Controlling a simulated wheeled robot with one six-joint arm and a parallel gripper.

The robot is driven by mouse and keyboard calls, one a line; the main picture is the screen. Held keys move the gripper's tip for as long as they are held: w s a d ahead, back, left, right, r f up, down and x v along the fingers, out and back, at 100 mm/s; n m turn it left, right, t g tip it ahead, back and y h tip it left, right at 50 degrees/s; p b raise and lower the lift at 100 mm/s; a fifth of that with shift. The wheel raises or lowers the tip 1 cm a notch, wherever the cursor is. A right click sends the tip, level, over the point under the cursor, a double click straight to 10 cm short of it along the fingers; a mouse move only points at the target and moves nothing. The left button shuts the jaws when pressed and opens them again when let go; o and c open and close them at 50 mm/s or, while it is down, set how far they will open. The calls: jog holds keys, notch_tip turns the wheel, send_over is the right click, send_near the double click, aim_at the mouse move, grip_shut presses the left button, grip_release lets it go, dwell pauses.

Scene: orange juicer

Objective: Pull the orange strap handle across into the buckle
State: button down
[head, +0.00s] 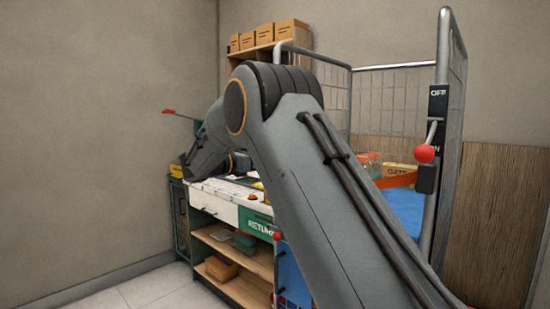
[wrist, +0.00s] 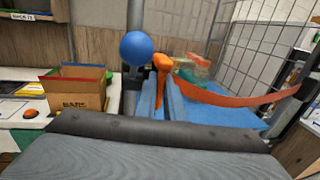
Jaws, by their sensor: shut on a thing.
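In the wrist view, my gripper (wrist: 164,88) is shut on the orange strap handle (wrist: 162,66), which stands upright at the fingertips. The orange strap (wrist: 235,99) runs from there to the right, sagging a little, toward a dark fitting at the cage's right side. It also shows in the head view (head: 396,181), partly behind my arm. A dark fitting (wrist: 130,95) on the post just left of my fingers may be the buckle; I cannot tell for sure. My gripper is hidden in the head view.
A blue ball knob (wrist: 137,48) is close left of the handle. A cardboard box (wrist: 78,90) stands on the counter at left. The wire cage (wrist: 265,50) rises behind the strap. A red-knobbed lever (head: 424,153) is on the cage's post in the head view.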

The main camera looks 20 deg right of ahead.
jog(key=shift+w+a+r, duration=0.1)
jog(key=shift+w+r, duration=0.05)
jog(key=shift+w, duration=0.05)
jog(key=c, duration=2.1)
grip_release()
jog(key=shift+w, duration=0.1)
jog(key=shift+b+v, duration=0.95)
jog(key=shift+v, duration=2.95)
jog(key=s+d+f+m+g+y, duration=0.2)
jog(key=s+d+f+m+y, duration=0.15)
jog(key=s+f, duration=0.45)
jog(key=s+d+f+m+g+y, duration=0.2)
jog(key=s+d+f+y, duration=0.3)
jog(key=f, duration=0.6)
jog(key=s+a+f+m+y, duration=0.2)
jog(key=s+f+m, duration=0.3)
jog(key=s, duration=0.4)
jog(key=s+a+f+m+g+y, duration=0.1)
jog(key=s+a+f+m+y, duration=0.1)
jog(key=s+f+m, duration=0.3)
jog(key=s+a+f+m+y, duration=0.2)
jog(key=s+f+m+y, duration=0.2)
jog(key=s, duration=1)
jog(key=shift+a+f+m+g+y, duration=0.15)
jog(key=shift+f+m+g, duration=0.05)
jog(key=shift+m, duration=0.45)
jog(key=shift+a+f+m+g+y, duration=0.1)
jog(key=shift+a+f+m+g, duration=0.1)
jog(key=shift+m, duration=0.4)
